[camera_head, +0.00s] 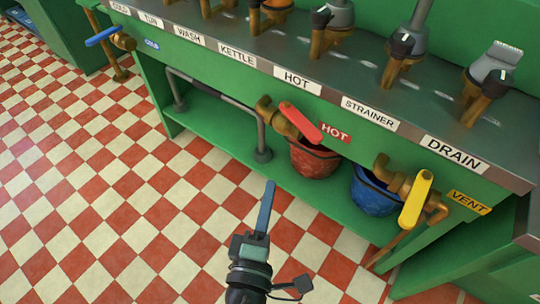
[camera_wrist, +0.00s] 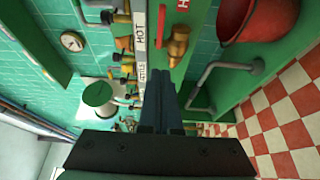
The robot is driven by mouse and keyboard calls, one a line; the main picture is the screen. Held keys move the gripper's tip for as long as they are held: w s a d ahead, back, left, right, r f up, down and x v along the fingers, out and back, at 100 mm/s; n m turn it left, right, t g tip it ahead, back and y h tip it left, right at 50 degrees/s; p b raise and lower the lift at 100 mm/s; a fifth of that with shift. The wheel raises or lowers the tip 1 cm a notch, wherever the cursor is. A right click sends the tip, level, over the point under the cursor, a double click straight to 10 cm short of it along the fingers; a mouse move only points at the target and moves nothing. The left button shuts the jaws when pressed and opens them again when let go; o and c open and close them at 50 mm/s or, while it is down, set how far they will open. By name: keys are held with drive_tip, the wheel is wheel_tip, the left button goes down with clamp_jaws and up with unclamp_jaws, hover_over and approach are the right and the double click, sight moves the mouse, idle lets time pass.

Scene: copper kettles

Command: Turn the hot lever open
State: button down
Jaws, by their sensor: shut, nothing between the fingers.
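The hot lever (camera_head: 301,122) is a red handle on a brass valve (camera_head: 277,118) at the green counter's front. It slants down to the right, beside a red HOT tag (camera_head: 335,132). In the wrist view the brass valve (camera_wrist: 178,42) shows at upper right of centre, with a red piece at the top edge. My gripper (camera_head: 269,186) is in front of and below the lever, over the floor, apart from it. Its blue fingers (camera_wrist: 161,75) are together and empty.
A yellow vent lever (camera_head: 416,198) is to the right and a blue cold lever (camera_head: 102,36) far left. A red bucket (camera_head: 314,160) and a blue bucket (camera_head: 375,192) stand on the low shelf behind. A grey pipe (camera_head: 225,97) runs left of the hot valve. The checkered floor is clear.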

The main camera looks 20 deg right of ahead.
sight(316, 142)
drive_tip(key=x, duration=0.4)
drive_tip(key=d+p+x, duration=0.1)
drive_tip(key=x, duration=0.3)
drive_tip(key=s+d+p+x, duration=0.1)
drive_tip(key=x, duration=0.2)
drive_tip(key=shift+w+d+r, duration=0.15)
drive_tip(key=shift+w+d, duration=0.1)
drive_tip(key=shift+w, duration=0.05)
drive_tip(key=shift+w+d, duration=0.25)
drive_tip(key=shift+d, duration=0.35)
drive_tip(key=shift+d, duration=0.1)
drive_tip(key=shift+d+p, duration=0.35)
drive_tip(key=shift+d, duration=1.65)
